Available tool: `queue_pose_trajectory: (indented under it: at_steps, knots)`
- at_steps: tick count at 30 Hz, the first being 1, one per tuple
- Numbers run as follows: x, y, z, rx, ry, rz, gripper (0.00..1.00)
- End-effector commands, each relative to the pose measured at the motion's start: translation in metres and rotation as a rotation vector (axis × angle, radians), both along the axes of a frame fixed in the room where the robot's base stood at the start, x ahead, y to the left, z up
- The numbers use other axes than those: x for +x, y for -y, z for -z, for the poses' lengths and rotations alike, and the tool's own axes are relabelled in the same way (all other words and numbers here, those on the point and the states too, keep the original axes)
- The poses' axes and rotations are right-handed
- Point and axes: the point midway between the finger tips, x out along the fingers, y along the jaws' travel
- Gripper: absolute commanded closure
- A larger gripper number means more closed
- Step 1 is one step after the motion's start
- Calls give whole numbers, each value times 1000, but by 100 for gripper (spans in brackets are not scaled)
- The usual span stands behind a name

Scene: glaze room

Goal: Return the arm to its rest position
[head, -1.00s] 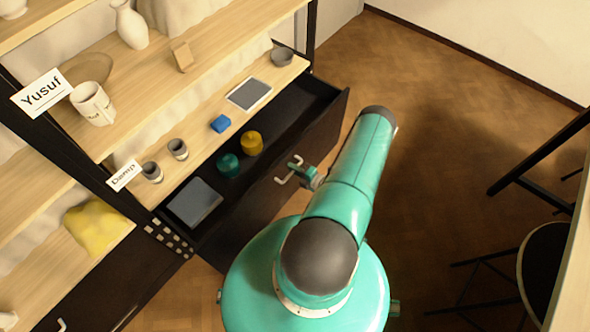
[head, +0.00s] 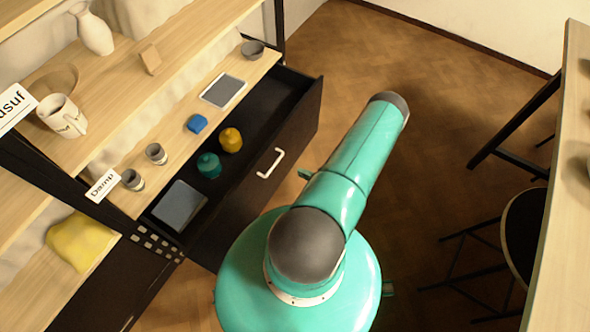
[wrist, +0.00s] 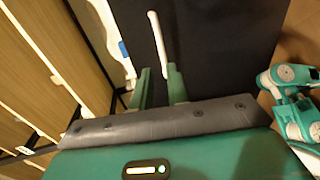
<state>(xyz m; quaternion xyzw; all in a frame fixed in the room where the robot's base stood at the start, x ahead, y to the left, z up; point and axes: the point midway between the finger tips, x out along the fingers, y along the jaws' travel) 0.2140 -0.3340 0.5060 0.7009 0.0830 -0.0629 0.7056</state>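My teal arm (head: 350,170) reaches up and forward from my body in the head view. My gripper (wrist: 159,88) shows in the wrist view with its two green fingers apart and nothing held between them. In the head view the arm hides most of it. The open black drawer (head: 262,155) is to the left of the arm, and its white handle (head: 270,163) is clear of the gripper. The handle also shows in the wrist view (wrist: 158,45), beyond the fingertips.
The drawer holds a yellow jar (head: 231,140), a teal jar (head: 209,165) and a grey box (head: 179,205). Shelves with pots stand left. A wooden table (head: 565,200) and a dark stool (head: 522,235) are right. Floor (head: 430,120) beyond the arm is clear.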

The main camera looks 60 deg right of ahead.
Motion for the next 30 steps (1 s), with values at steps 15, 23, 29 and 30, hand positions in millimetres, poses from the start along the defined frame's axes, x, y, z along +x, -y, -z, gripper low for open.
queue_pose_trajectory:
  at_steps: [15,23,29,30]
  knots:
    - [-5,0,-1,0,0,0,84]
    - [-1,2,-6,-16,0,-20,84]
    - [33,12,-56,-183,4,-217,84]
    - [43,13,-70,-234,7,-278,84]
